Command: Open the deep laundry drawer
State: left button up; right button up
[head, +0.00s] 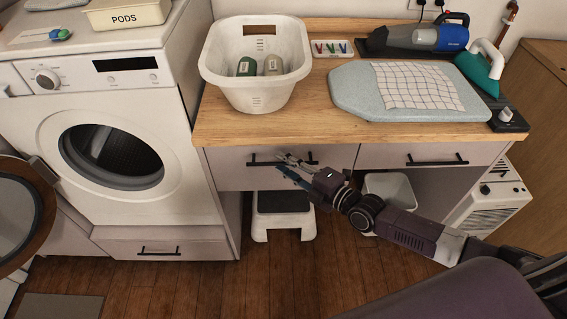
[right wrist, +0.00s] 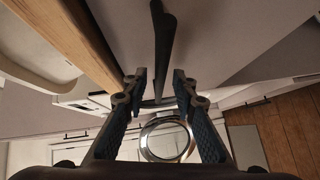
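The deep laundry drawer (head: 230,175) is the taller, pale grey front at the left under the wooden counter. It looks closed. Its black bar handle (head: 262,162) runs level across the front, partly covered by my right gripper. My right gripper (head: 284,167) is at the right part of this handle, fingers pointing left. In the right wrist view, the fingers (right wrist: 158,88) are spread apart. The dark handle (right wrist: 163,40) shows ahead between and above the fingertips, with no clear contact. My left gripper is not in view.
A shallower drawer (head: 430,153) is to the right. A step stool (head: 282,214) and white bin (head: 391,190) stand below. The washing machine (head: 125,120) is left, its round door (head: 22,215) swung open. A laundry basket (head: 257,90) and ironing board (head: 350,93) sit on the counter (head: 300,124).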

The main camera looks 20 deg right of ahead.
jog(key=shift+w+a+f, duration=0.1)
jog(key=shift+w+a, duration=0.05)
jog(key=shift+w, duration=0.15)
jog(key=shift+c, duration=0.2)
grip_shut()
